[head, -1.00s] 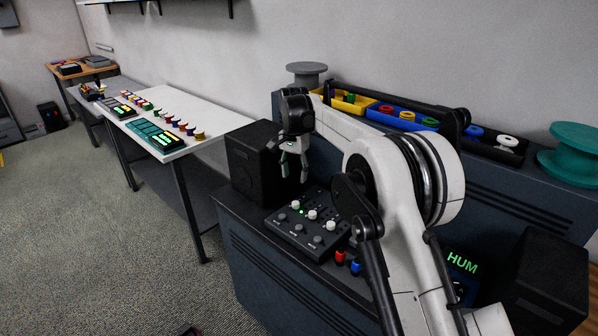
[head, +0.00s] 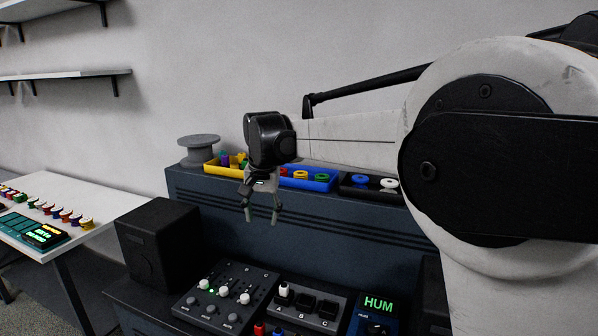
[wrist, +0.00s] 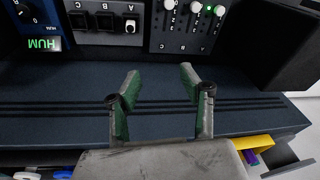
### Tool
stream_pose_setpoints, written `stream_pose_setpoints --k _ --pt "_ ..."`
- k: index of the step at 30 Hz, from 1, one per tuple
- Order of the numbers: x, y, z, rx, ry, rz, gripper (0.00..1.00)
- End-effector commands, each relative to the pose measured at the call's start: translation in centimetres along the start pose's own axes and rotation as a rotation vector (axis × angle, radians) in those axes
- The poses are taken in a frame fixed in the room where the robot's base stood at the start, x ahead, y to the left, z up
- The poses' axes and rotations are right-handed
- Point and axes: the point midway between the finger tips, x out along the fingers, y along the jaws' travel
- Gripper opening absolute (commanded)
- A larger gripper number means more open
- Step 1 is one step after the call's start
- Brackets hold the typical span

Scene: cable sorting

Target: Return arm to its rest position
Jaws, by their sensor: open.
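My gripper (head: 262,215) hangs from my raised arm in the head view, fingers pointing down. It is in front of the dark blue cabinet (head: 330,225) and above the control panels. The fingers are apart with nothing between them. In the wrist view my gripper (wrist: 158,80) also shows two spread, empty fingers with green inner faces. They are over the dark cabinet face and apart from the panels.
Below are a mixer panel (head: 225,297), an A-B-C switch box (head: 305,305), a HUM box (head: 376,312) and a black speaker (head: 160,245). Yellow (head: 213,167), blue (head: 308,181) and black (head: 370,190) trays and a grey spool (head: 199,150) sit on the cabinet. A white table (head: 70,205) stands left.

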Motion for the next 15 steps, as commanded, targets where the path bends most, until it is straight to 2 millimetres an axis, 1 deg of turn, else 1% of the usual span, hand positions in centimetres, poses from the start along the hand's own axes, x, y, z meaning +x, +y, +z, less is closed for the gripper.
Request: stream_pose_setpoints --k 1,6,11,15 --pt "-1.0 1.8 0.7 0.001 0.013 -0.003 0.41" --pt "-3.6 6.5 2.9 -0.013 0.062 -0.016 0.41" --pt "-5.5 11.0 5.6 -0.026 0.107 -0.022 0.41" --pt "-6.7 14.6 8.3 -0.038 0.149 -0.024 0.41"
